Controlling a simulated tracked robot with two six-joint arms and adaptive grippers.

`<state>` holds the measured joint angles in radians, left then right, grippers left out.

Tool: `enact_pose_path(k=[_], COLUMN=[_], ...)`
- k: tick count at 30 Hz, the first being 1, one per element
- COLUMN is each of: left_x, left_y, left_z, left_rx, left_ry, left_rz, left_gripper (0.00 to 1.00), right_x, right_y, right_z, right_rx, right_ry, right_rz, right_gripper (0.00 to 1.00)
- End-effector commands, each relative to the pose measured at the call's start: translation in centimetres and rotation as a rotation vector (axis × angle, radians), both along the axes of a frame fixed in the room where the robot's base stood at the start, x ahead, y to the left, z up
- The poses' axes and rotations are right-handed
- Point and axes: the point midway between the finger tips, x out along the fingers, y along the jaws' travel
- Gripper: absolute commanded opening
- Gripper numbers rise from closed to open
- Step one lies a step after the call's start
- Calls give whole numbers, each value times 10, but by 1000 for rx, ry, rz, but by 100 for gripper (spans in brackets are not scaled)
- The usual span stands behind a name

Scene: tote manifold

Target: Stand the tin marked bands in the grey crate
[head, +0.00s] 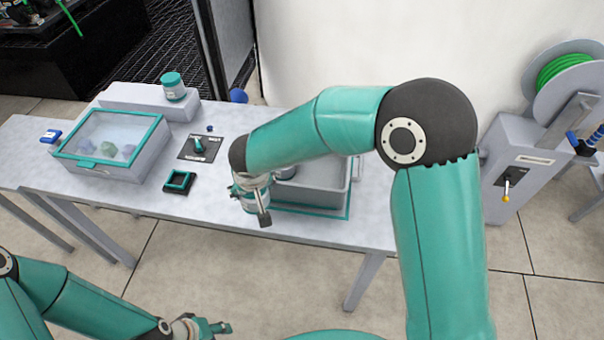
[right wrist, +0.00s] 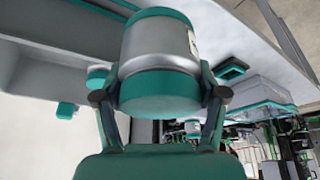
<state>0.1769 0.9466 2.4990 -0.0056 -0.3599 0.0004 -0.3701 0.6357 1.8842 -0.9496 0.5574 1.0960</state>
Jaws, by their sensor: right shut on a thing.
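My right gripper (head: 259,204) is shut on a tin (right wrist: 158,60), silver with teal bands at both ends. The tin lies between the two fingers in the right wrist view, where the gripper (right wrist: 160,97) shows close up. Only an edge of its label shows and I cannot read it. In the head view the held tin (head: 246,190) is partly hidden by the gripper, just left of the grey crate (head: 330,199). My arm hides part of the crate. My left gripper (head: 208,328) is low in the head view, away from the table; its opening is unclear.
Another teal-lidded tin (head: 174,88) stands on a grey block (head: 130,97). A lidded clear-topped box (head: 85,166), a black switch plate (head: 187,154) and a small dark square frame (head: 179,181) are left of the crate. A hose reel (head: 555,85) stands right of the table.

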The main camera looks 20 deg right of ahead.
Motion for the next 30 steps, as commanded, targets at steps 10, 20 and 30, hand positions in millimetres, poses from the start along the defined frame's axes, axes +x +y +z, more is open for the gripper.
enact_pose_path(k=[10, 20, 30], left_x=[0, 0, 0], left_y=[0, 0, 0], left_z=[0, -5, -14], left_rx=[0, 0, 0], left_ry=[0, 0, 0], left_rz=[0, 0, 0], left_gripper=[40, 40, 40], right_x=[-9, -30, -46], right_y=[-12, -39, -80], right_z=[-2, 9, 37], right_rx=[1, 6, 3], right_ry=[1, -3, -5], right_rz=[120, 478, 704], right_gripper=[34, 34, 34])
